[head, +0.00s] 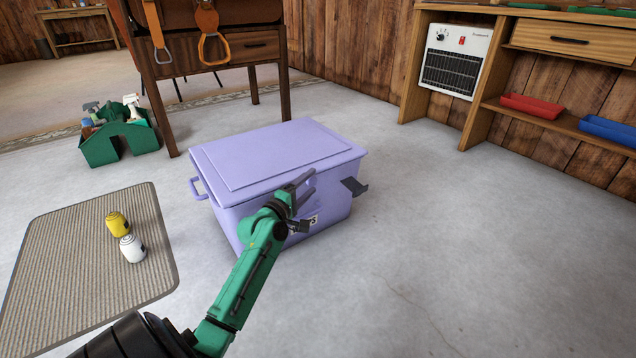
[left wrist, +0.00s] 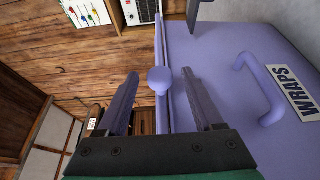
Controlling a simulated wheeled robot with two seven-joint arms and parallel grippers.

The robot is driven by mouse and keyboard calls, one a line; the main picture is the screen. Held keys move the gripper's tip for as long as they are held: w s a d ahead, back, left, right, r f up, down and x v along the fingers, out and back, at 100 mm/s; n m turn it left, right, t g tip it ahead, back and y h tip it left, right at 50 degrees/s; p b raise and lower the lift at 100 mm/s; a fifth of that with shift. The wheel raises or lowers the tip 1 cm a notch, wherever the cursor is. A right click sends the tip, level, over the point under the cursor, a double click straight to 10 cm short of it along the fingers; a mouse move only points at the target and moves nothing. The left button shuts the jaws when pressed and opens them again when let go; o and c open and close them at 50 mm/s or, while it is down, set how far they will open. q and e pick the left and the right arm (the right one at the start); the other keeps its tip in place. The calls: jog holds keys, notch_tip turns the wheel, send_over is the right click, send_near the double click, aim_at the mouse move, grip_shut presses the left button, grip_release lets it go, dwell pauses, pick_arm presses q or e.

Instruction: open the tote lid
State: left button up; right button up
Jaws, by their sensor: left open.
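The lilac tote (head: 335,205) stands on the floor with its flat lid (head: 275,155) down. It also shows, turned sideways, in the left wrist view (left wrist: 225,85), with a front handle and a WRAPS label (left wrist: 292,92). A round lilac knob (left wrist: 159,80) sits at the lid's edge. My left gripper (head: 311,196) is at the tote's front, and its arm hides part of the front and label. In the left wrist view the gripper (left wrist: 160,76) is open, its fingers on either side of the knob with gaps. My right gripper is out of view.
A dark bracket-like piece (head: 354,187) juts out at the tote's right end. A green caddy (head: 119,145) and wooden stand (head: 166,110) are behind. Floor right is clear.

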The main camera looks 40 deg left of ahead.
pick_arm(q)
jog(key=w+b, duration=0.1)
jog(key=w, duration=0.3)
jog(key=shift+w+a+b, duration=0.2)
jog(key=shift+w+b, duration=0.15)
jog(key=shift+w, duration=0.05)
grip_shut()
jog(key=shift+f, duration=0.1)
dwell(0.9)
